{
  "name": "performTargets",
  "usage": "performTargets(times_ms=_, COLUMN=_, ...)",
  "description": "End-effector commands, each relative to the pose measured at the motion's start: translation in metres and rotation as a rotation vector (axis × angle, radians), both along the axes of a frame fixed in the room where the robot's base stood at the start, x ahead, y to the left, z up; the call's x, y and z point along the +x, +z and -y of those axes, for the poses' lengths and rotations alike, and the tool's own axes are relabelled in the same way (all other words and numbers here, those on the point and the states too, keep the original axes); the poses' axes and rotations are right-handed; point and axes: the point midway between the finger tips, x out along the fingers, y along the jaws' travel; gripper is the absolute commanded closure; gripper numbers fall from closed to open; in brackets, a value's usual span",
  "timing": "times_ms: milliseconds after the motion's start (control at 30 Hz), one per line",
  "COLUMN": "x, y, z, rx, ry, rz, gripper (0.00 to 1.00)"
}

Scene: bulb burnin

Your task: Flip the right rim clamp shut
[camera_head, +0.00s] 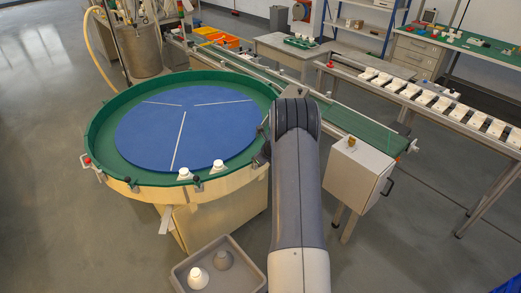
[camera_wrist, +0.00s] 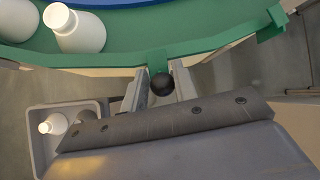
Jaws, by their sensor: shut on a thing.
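The right rim clamp shows in the wrist view as a round black knob (camera_wrist: 162,85) below a green tab (camera_wrist: 157,62) on the outer side of the green rim (camera_wrist: 215,38). My gripper (camera_wrist: 161,88) has one finger on each side of the knob and is shut on it. In the head view my arm covers most of this spot at the right side of the round table, so the clamp's exact angle cannot be told. The round table has a blue disc (camera_head: 190,125) inside a green rim (camera_head: 97,125).
White bulb-like pieces (camera_head: 219,167) stand by the front rim, near other black-knobbed clamps (camera_head: 196,181). A grey tray (camera_head: 180,275) with a white piece (camera_head: 198,278) and a grey one sits below. A conveyor (camera_head: 365,127) and a control box (camera_head: 357,172) stand right of my arm.

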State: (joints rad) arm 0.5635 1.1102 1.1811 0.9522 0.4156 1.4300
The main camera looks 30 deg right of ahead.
Motion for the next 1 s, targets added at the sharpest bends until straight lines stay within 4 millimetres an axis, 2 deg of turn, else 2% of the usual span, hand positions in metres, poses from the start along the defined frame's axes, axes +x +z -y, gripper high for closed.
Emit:
performTargets(times_ms=33, x=0.003, y=0.011, z=0.006, rx=-0.018, ry=-0.006, rz=-0.012, gripper=0.95)
performTargets(times_ms=600, x=0.014, y=0.008, z=0.004, rx=-0.065, ry=-0.007, rz=-0.229, gripper=0.95)
performTargets(times_ms=1000, x=0.018, y=0.008, z=0.003, rx=-0.080, ry=-0.006, rz=-0.302, gripper=0.95)
